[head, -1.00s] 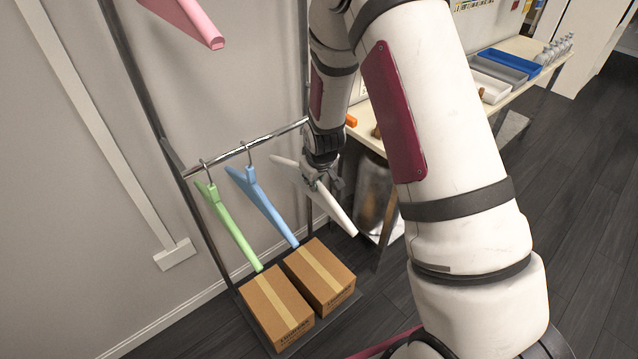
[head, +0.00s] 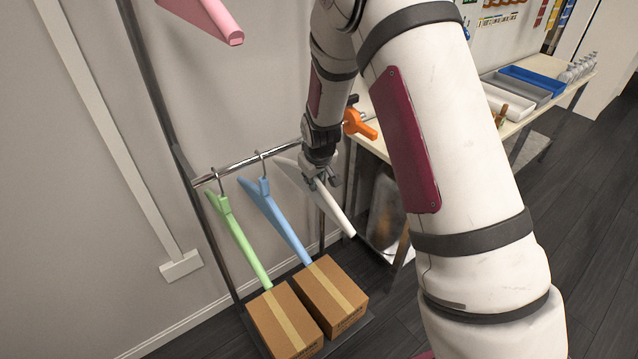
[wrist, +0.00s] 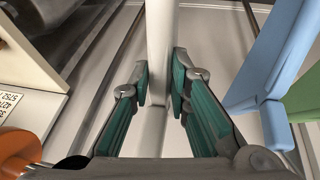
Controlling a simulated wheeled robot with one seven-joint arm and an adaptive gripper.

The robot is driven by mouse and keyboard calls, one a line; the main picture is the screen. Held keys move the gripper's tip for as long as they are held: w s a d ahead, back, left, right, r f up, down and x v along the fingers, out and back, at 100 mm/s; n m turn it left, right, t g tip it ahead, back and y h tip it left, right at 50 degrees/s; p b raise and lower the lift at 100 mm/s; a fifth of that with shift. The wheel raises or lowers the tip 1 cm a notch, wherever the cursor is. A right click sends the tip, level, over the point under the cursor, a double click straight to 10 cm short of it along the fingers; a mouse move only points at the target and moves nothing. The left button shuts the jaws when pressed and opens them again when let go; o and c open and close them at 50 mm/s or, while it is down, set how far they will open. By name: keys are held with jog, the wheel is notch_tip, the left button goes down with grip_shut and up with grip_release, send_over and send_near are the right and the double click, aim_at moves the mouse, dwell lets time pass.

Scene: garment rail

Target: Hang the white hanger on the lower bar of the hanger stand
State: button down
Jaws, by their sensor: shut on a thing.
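The white hanger (head: 337,213) is held at the right end of the lower bar (head: 233,168) in the head view. My gripper (head: 322,182) is shut on it. In the wrist view the hanger (wrist: 160,45) runs between the two fingers of my gripper (wrist: 160,88). The hanger's hook is hidden behind my gripper and wrist in the head view, so I cannot tell whether it touches the bar. The stand's lower bar carries a green hanger (head: 244,240) and, to its right, a blue hanger (head: 275,222).
A pink hanger (head: 215,18) is higher up on the stand. Two cardboard boxes (head: 283,322) (head: 330,292) sit on the stand's base. To the right is a table with trays (head: 532,82) and an orange tool (head: 360,126) near its edge.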

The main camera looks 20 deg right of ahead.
jog(key=shift+w+a+b, duration=0.15)
jog(key=shift+w+b, duration=0.1)
jog(key=shift+w, duration=0.25)
jog(key=shift+w+a+b, duration=0.15)
jog(key=shift+w+b, duration=0.05)
jog(key=shift+w, duration=0.3)
jog(key=shift+s+f+b, duration=0.1)
jog(key=shift+f+b, duration=0.4)
jog(key=shift+f, duration=1)
jog(key=c, duration=1.4)
grip_release()
jog(key=shift+r, duration=0.1)
